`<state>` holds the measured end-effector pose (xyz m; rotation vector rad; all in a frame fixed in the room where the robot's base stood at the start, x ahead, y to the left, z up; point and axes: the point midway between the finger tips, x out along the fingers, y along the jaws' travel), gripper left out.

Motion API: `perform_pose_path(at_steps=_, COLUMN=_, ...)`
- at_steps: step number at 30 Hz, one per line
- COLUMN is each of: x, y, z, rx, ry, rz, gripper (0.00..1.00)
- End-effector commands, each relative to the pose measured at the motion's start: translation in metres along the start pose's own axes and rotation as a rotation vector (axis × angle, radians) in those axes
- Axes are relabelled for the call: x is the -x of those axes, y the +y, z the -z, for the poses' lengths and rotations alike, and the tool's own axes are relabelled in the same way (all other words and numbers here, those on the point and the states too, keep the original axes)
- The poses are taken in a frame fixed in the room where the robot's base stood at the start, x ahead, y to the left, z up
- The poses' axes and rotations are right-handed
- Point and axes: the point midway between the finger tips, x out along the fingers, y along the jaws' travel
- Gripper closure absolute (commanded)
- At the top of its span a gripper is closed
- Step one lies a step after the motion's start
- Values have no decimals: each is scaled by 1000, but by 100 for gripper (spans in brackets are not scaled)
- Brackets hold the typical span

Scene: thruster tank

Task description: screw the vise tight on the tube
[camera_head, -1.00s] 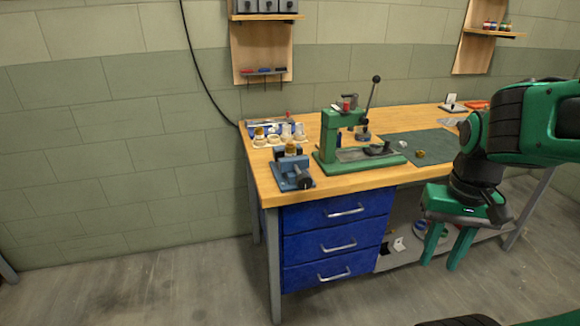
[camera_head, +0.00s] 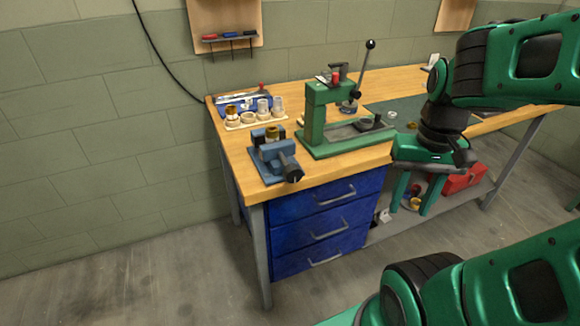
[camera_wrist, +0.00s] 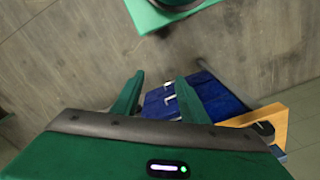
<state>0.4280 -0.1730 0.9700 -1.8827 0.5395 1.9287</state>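The blue vise (camera_head: 268,158) sits on the front left corner of the wooden workbench (camera_head: 232,150). Its dark screw handle (camera_head: 291,171) points toward the front right. A brass-coloured piece (camera_head: 271,132), perhaps the tube, stands at the vise's jaws; I cannot tell how tightly it sits. My gripper (camera_head: 413,205) hangs with its fingers down, to the right of the vise and in front of the bench. It also shows in the wrist view (camera_wrist: 155,95), with its two green fingers apart and nothing between them.
A green lever press (camera_head: 318,125) stands right of the vise. A holder with pale cups (camera_head: 255,113) is behind it. Blue drawers (camera_head: 320,222) lie under the bench top. A red box (camera_head: 465,180) is on the lower shelf. The floor at front left is clear.

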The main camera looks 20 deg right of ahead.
Motion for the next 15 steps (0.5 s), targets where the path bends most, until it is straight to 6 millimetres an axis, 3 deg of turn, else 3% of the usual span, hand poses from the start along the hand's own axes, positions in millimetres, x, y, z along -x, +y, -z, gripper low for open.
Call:
perform_pose_path(at_steps=2, x=7, y=3, z=-4, rx=-17, ry=13, rz=-2, gripper=61)
perform_pose_path(at_steps=8, x=25, y=-19, z=35, rx=-164, ry=23, rz=-86, gripper=61)
perform_pose_path(at_steps=11, x=38, y=-47, z=61, rx=-289, ry=55, rz=-143, gripper=61)
perform_pose_path(at_steps=15, x=55, y=-100, z=89, rx=-471, ry=125, rz=-201, gripper=61)
